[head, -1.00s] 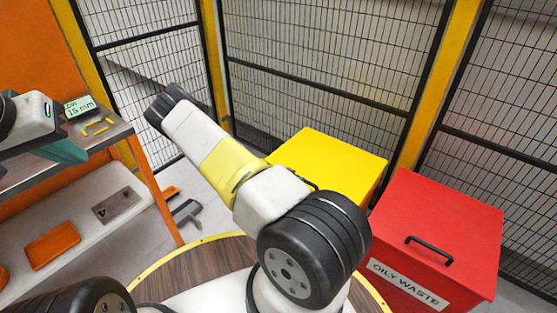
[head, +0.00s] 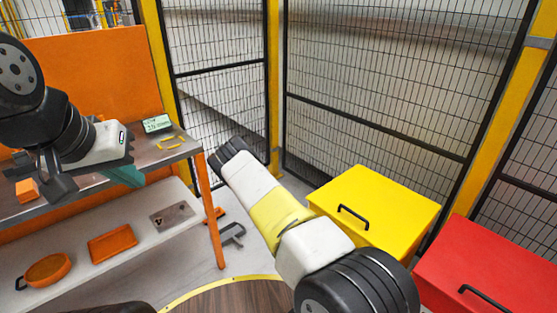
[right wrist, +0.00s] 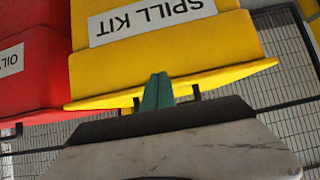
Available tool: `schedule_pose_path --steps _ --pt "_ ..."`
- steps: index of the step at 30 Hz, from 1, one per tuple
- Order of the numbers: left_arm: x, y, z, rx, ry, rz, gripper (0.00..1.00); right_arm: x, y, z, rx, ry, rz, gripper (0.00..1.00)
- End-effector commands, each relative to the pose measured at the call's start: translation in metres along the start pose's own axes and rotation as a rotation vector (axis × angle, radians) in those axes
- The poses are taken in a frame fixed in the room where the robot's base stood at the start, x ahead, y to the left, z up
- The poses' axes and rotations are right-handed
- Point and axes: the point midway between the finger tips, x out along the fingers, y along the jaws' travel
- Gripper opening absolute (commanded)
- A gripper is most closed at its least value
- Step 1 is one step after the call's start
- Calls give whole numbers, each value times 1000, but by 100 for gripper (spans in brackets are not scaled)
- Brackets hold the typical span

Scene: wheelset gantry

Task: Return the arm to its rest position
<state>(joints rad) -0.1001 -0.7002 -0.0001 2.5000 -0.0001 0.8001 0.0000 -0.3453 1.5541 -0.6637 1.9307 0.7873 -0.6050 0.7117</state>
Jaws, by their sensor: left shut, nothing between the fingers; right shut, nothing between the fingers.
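My left gripper (head: 122,176) is at the left of the head view, with its teal fingers shut and empty, in front of the workbench edge. My right arm (head: 275,215), white with a yellow band and black joints, reaches up from the bottom of the head view. Its gripper is out of sight there. In the right wrist view my right gripper (right wrist: 157,92) shows two teal fingers pressed together with nothing between them. Behind them is the yellow spill kit box (right wrist: 170,55), which appears upside down. I cannot tell the distance between them.
The yellow box (head: 375,205) and the red box (head: 480,265) stand at right before the mesh fence (head: 380,70). The workbench (head: 165,150) carries a small display (head: 157,124). A lower shelf (head: 75,275) holds an orange bowl (head: 48,270) and an orange tray (head: 112,243).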

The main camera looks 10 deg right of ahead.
Motion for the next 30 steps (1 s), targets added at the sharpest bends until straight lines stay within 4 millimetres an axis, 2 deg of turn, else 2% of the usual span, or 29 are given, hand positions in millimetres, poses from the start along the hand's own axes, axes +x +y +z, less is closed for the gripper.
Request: schedule_pose_path --steps 5,8,11,17,21,25,30 --pt "0 0 0 0 0 0 0 -12 -12 -5 24 -47 1 0" --pt "0 0 0 0 0 0 0 -32 -30 -11 49 -132 -4 0" --pt "0 0 0 0 0 0 0 -63 -54 -20 69 -242 -26 0" --pt "0 0 0 0 0 0 0 -138 -96 -47 70 -451 -122 0" --pt "0 0 0 0 0 0 0 -199 -118 -75 41 -571 -224 0" --pt "0 0 0 0 0 0 0 -258 -130 -105 -8 -656 -337 0" --pt "0 0 0 0 0 0 0 -338 -127 -147 -105 -722 -497 0"
